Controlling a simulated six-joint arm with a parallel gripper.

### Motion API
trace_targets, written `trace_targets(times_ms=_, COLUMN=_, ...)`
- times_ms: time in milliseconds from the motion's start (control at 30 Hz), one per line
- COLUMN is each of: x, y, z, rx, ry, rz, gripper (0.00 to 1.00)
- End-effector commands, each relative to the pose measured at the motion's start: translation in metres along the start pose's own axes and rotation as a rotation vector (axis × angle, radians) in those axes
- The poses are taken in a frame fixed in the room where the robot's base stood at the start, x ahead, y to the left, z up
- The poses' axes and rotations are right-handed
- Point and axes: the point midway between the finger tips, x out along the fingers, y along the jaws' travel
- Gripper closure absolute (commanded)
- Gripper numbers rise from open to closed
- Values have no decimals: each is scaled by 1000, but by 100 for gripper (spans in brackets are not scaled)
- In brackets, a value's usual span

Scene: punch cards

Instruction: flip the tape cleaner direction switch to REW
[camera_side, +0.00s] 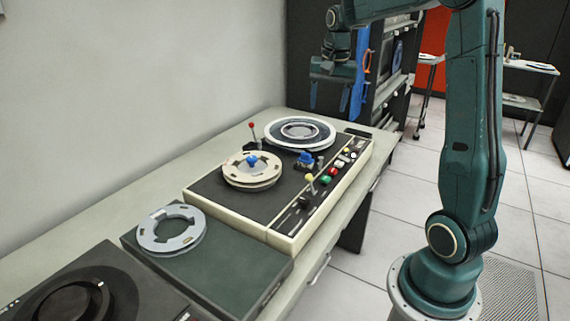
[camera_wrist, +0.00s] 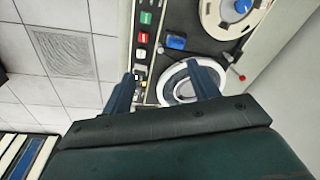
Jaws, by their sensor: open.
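The tape cleaner (camera_side: 224,208) is a cream-edged unit with a black top on the bench. A lever with a yellow knob (camera_side: 309,178) stands near its front edge, and a lever with a red knob (camera_side: 252,126) stands at its back; the red knob also shows in the wrist view (camera_wrist: 242,78). I cannot read any labels, so I cannot tell which control is the direction switch or its position. My gripper (camera_side: 329,97) is open and empty, well above the far end of the cleaner. Its two fingers (camera_wrist: 160,75) show in the wrist view.
A cream reel (camera_side: 266,176) and a white-rimmed reel (camera_side: 316,128) sit on the cleaner, with a blue block (camera_side: 305,159) between them. Green (camera_side: 325,175) and red (camera_side: 332,167) buttons line the front. A grey reel (camera_side: 154,238) lies nearer. Air above the bench is clear.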

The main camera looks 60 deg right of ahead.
Motion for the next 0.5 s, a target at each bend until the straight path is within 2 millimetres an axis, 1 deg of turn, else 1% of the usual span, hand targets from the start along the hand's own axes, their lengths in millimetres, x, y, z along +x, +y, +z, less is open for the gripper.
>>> trace_targets(times_ms=100, x=-9, y=-5, z=15, rx=-48, ry=12, rz=-11, gripper=40)
trace_targets(times_ms=300, x=-20, y=-10, z=37, rx=-121, ry=30, rz=-28, gripper=40)
trace_targets(times_ms=500, x=-26, y=-13, z=51, rx=-169, ry=40, rz=-38, gripper=40)
